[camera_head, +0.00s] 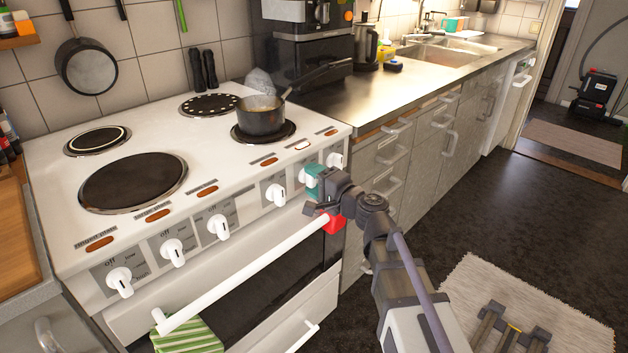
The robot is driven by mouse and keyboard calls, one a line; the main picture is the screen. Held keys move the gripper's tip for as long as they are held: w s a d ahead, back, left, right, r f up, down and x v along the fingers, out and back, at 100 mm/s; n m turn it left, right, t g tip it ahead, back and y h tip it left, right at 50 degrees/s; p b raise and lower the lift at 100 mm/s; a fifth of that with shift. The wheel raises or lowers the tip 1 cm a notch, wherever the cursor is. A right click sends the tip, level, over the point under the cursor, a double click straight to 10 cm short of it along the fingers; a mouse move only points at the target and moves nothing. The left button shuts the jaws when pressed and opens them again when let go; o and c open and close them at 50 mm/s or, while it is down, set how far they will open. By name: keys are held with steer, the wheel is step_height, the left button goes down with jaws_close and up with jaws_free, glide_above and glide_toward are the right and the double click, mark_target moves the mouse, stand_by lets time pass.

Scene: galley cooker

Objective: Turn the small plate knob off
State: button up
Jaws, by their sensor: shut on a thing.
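The white cooker (200,188) has a row of white knobs along its sloping front panel. My gripper (318,195) is at the right part of that row, with a teal part against the panel and a red part lower, by the oven rail. It is shut at a white knob (303,177), which shows just left of the teal part; the contact itself is mostly hidden. Another white knob (335,160) is just to the right, partly covered. Knobs further left (276,194) stand free. The labels by my gripper are too small to read.
A steaming pot (262,117) stands on the right front plate, its handle toward the counter (410,85). The white oven rail (240,272) runs below the knobs, close under my gripper. A green striped towel (187,338) hangs at its left end.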

steer(key=o, duration=0.9)
steer(key=shift+o, duration=0.2)
steer(key=v, duration=1)
steer(key=shift+s+d, duration=0.3)
